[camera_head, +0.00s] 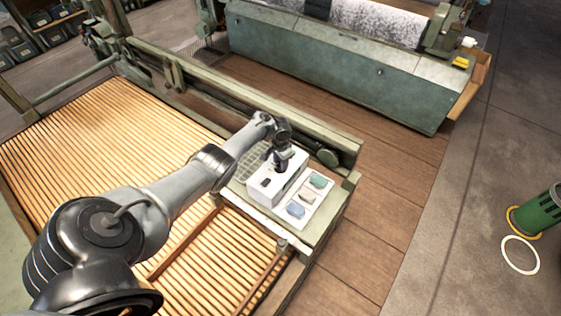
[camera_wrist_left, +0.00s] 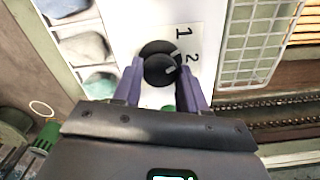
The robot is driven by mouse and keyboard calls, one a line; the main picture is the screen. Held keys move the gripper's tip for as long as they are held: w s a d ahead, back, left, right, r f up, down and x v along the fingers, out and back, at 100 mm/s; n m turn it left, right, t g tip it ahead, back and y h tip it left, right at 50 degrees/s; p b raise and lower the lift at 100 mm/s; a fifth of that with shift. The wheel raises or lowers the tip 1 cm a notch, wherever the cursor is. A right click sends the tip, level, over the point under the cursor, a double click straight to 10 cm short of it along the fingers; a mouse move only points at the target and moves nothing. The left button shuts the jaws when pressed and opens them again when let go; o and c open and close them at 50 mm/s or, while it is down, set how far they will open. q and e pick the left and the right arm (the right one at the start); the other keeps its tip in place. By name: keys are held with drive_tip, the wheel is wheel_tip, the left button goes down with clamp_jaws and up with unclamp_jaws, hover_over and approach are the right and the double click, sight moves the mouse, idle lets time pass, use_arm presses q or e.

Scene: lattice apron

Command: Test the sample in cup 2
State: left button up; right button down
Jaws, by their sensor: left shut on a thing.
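A white box (camera_head: 263,190) stands on the end of the slatted table. Its top face (camera_wrist_left: 125,22) carries a round black knob (camera_wrist_left: 159,71) with a pale pointer mark and printed numbers 1 and 2 (camera_wrist_left: 193,57). The pointer mark faces right, near the 2. My left gripper (camera_head: 281,165) is over the box. In the left wrist view its purple fingers (camera_wrist_left: 160,84) are shut on the knob, one on each side. A green spot (camera_wrist_left: 168,108) shows partly between the fingers. My right gripper is not in view.
Beside the box, a white tray (camera_head: 315,211) holds a teal piece (camera_head: 318,181), a beige piece (camera_head: 307,197) and a blue-grey piece (camera_head: 296,210). A wire grid basket (camera_wrist_left: 251,72) stands on the other side. A green cylinder (camera_head: 541,211) is on the floor at right.

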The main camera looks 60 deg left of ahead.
use_arm(q)
drive_tip(key=m, duration=0.3)
drive_tip(key=shift+m, duration=1.2)
drive_tip(key=o, duration=1.1)
drive_tip(key=shift+c, duration=0.2)
drive_tip(key=shift+r, duration=0.1)
wheel_tip(320, 180, up, 11)
drive_tip(key=p, duration=0.4)
drive_tip(key=shift+f+p, duration=0.2)
drive_tip(key=shift+p, duration=0.2)
